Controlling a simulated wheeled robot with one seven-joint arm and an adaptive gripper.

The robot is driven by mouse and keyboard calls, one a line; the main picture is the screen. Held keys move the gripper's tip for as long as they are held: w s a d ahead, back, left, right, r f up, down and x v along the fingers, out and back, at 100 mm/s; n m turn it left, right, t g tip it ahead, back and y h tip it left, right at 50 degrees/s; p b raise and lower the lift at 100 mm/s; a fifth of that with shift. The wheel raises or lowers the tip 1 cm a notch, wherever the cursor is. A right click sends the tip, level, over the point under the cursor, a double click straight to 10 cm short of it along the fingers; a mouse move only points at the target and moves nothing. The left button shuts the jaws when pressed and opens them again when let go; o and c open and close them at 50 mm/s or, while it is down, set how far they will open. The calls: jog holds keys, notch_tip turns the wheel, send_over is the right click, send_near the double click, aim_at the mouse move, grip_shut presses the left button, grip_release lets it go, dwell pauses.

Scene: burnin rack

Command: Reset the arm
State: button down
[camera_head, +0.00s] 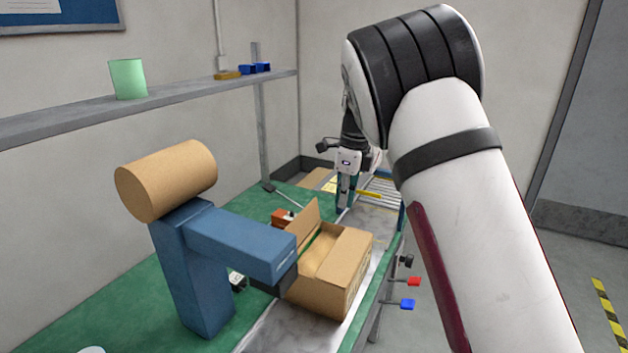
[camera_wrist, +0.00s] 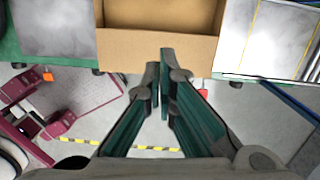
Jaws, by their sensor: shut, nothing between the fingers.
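My arm reaches in from the right of the head view and bends down over the bench, with its white and black links covering part of the scene. My gripper (camera_head: 345,194) hangs behind the open cardboard box (camera_head: 331,287) in that view. In the wrist view, the teal fingers of my gripper (camera_wrist: 159,72) are together with nothing between them. Their tips overlap the near wall of the box (camera_wrist: 120,50) in that picture; I cannot tell whether they touch it.
A blue stand with a tan cylinder (camera_head: 166,180) rises beside the box on the green bench (camera_head: 110,312). A shelf (camera_head: 60,122) on the wall holds a green cup (camera_head: 128,79) and small blue bins (camera_head: 254,68). Open floor (camera_head: 590,270) lies at the right.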

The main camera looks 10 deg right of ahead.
jog(key=s+d+r+n+t+y, duration=0.1)
jog(key=s+d+r+n, duration=0.1)
jog(key=s+r+n, duration=0.55)
jog(key=s+d+r+n+t, duration=0.1)
jog(key=s+d+r+n, duration=0.3)
jog(key=s, duration=0.7)
jog(key=s+a+f+n+t+h, duration=0.1)
jog(key=s+f+n+t+h, duration=0.1)
jog(key=s+n, duration=1)
jog(key=s, duration=0.9)
jog(key=shift+s+a, duration=0.15)
jog(key=shift+a, duration=0.05)
jog(key=c, duration=2.4)
grip_release()
